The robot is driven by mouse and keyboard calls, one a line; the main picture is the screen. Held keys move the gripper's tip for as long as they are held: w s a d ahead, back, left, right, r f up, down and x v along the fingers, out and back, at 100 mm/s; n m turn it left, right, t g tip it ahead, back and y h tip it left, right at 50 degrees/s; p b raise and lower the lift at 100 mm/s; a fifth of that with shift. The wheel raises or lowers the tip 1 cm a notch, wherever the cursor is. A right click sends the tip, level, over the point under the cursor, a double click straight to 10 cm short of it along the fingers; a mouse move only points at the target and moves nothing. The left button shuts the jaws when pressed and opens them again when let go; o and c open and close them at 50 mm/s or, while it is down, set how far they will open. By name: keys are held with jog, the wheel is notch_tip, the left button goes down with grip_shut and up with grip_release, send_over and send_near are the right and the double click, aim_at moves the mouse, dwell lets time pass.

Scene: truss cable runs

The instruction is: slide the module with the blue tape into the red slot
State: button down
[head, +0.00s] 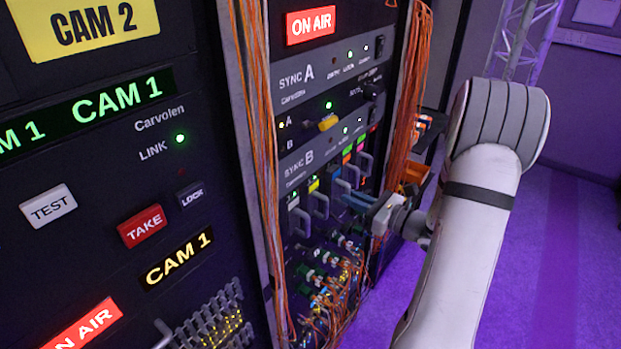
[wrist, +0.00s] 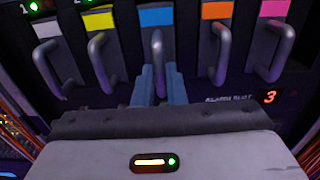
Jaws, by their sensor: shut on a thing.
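The module with the blue tape (wrist: 156,18) sits in the middle of the row in the wrist view, between the yellow and orange ones. My gripper (wrist: 160,84) is shut on its upright grey handle, one blue-grey finger on each side. In the head view, my gripper (head: 358,201) reaches the rack from the right, at the module row below SYNC B. The blue tape looks level with its neighbours; I cannot tell whether the module is pulled out at all. I cannot make out a red slot clearly in either view.
Modules with white (wrist: 46,28), yellow (wrist: 98,18), orange (wrist: 216,9) and pink (wrist: 274,8) tape stand close on both sides. Orange cables (head: 404,100) hang along the rack's right edge. Tangled cables and plugs (head: 325,280) lie below the row.

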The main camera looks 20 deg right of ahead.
jog(key=shift+d, duration=0.1)
jog(key=shift+v, duration=2.15)
jog(key=shift+s+d, duration=0.1)
jog(key=shift+v, duration=2.1)
jog(key=shift+v, duration=2.3)
